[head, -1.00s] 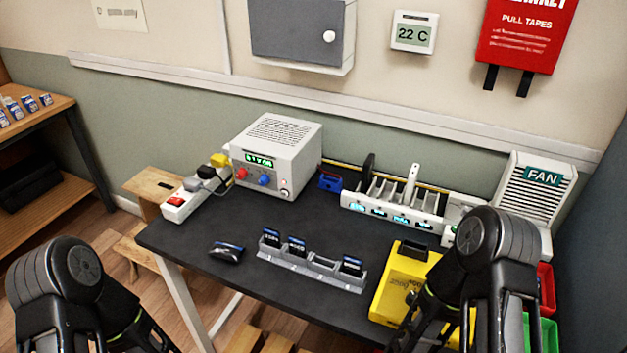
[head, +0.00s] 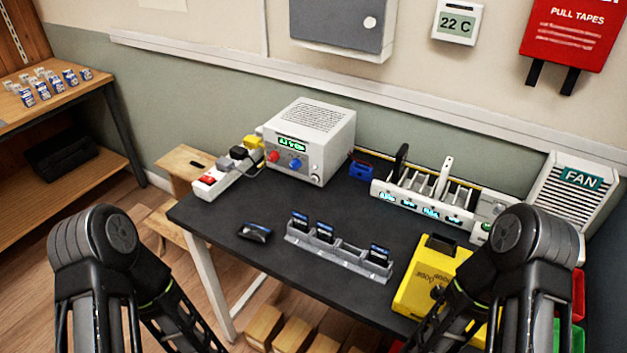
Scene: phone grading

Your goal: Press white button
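The grey-white power supply box (head: 311,140) stands at the back left of the dark table. Its front has a lit green display, a red knob, a blue knob and a small pale round button (head: 314,177) at the lower right corner. I cannot tell which of these the task means. My left and right arms come in at the bottom left and bottom right, well apart from the box. Neither gripper's fingers show in this view.
A power strip (head: 222,181) with plugs lies left of the box. A grey rack (head: 335,257) with several black modules, a white charging dock (head: 420,205), a yellow device (head: 424,287) and a fan unit (head: 573,190) stand on the table.

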